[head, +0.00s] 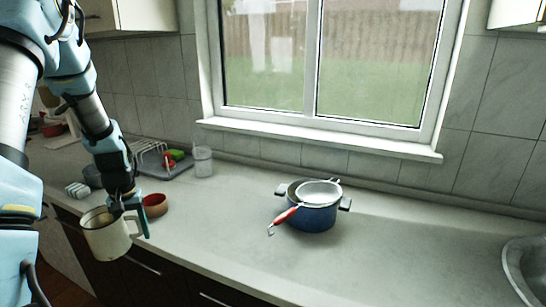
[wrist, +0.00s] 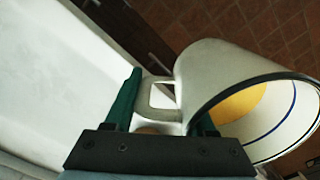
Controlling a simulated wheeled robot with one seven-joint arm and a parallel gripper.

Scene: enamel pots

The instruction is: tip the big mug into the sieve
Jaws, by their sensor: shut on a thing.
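The big mug (head: 107,240) is cream-white with a dark rim. It is about upright in the head view, held at the front edge of the counter on the left. My gripper (head: 131,212) is shut on the mug's handle (wrist: 160,97), which shows between the green fingers in the wrist view. In that view something yellow-orange (wrist: 238,103) shows inside the mug (wrist: 215,62). The sieve (head: 320,191), with a red handle (head: 287,215), rests across the top of a blue pot (head: 312,218). The pot's inside is mostly hidden. My gripper is well to the left of the sieve.
A small reddish-brown bowl (head: 155,206) stands just right of my gripper. A clear glass (head: 203,162) and a grey tray (head: 165,170) with a rack and coloured items stand at the back left. The counter between the bowl and pot is clear. A sink (head: 525,268) is at right.

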